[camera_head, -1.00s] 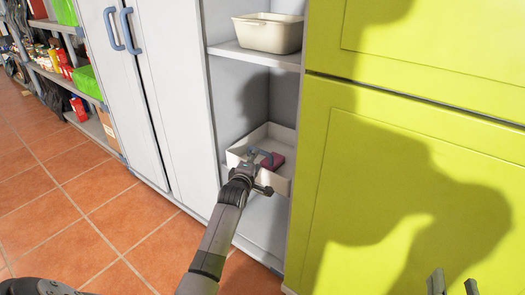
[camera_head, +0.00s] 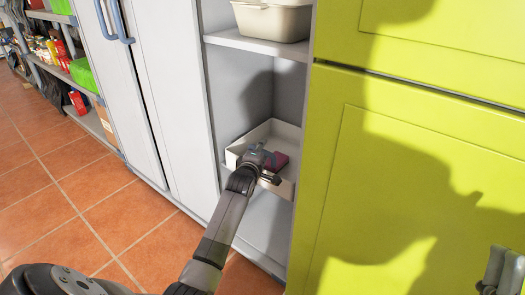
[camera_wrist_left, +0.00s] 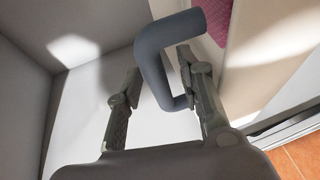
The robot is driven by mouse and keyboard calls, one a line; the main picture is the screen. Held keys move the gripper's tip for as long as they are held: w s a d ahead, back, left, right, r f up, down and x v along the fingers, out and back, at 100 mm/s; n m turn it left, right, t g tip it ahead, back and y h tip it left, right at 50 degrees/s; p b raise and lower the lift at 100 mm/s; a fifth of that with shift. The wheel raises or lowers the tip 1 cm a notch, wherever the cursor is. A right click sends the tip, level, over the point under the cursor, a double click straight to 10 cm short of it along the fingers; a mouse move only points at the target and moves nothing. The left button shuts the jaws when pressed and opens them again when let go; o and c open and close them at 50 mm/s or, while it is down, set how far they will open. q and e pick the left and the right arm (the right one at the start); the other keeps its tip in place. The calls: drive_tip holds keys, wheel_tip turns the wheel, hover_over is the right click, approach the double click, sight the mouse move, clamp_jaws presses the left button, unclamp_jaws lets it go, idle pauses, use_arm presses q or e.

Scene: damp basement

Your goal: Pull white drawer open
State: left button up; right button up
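The white drawer (camera_head: 282,131) is an open-topped box low in the grey cabinet, with a dark red item (camera_head: 281,161) inside. My left gripper (camera_head: 265,168) is at its front side and hides part of it. In the left wrist view the drawer's blue-grey loop handle (camera_wrist_left: 152,70) passes between the fingers of my left gripper (camera_wrist_left: 158,80). One finger is inside the loop, and a gap shows between the bar and the other finger. My right gripper (camera_head: 503,268) is at the lower right edge, partly cut off.
A beige bin (camera_head: 272,22) stands on the shelf (camera_head: 258,46) above the drawer. A yellow-green cabinet (camera_head: 420,150) stands close on the right. Closed grey doors (camera_head: 165,90) are on the left. Tiled floor (camera_head: 75,190) is clear at the left.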

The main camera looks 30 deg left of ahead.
use_arm(q)
clamp_jaws()
idle(0.4)
idle(0.4)
